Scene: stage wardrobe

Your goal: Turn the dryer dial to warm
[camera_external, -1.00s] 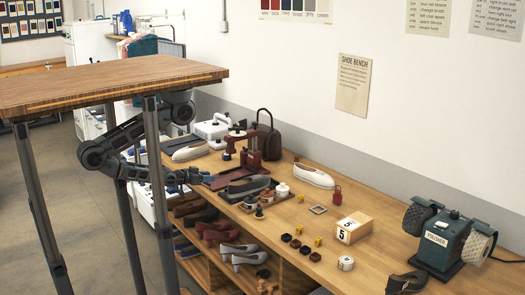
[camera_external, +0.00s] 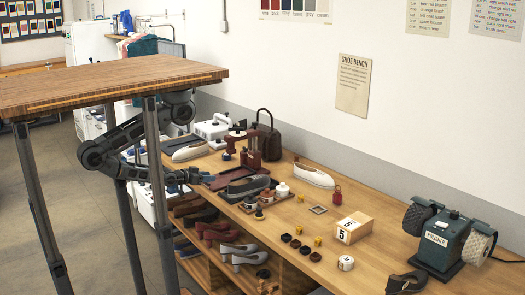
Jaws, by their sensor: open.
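My gripper (camera_external: 194,177) is at the front left edge of the bench, beside the dark red press stand (camera_external: 262,145). It is small in view and partly lost against the dark things behind it; its jaws are open and I see nothing held. No dryer can be named with certainty. A white box-shaped appliance (camera_external: 212,126) with a dark handle stands at the back left of the bench, and a tall white machine (camera_external: 92,50) stands farther back. I cannot make out a dial on either.
A raised wooden tabletop (camera_external: 110,83) on dark posts hides part of my arm. The bench (camera_external: 385,222) holds shoes, a numbered box (camera_external: 354,228), small pots and a green polisher (camera_external: 446,242). Open bench lies right of the numbered box. Shoes (camera_external: 237,248) fill the shelves below.

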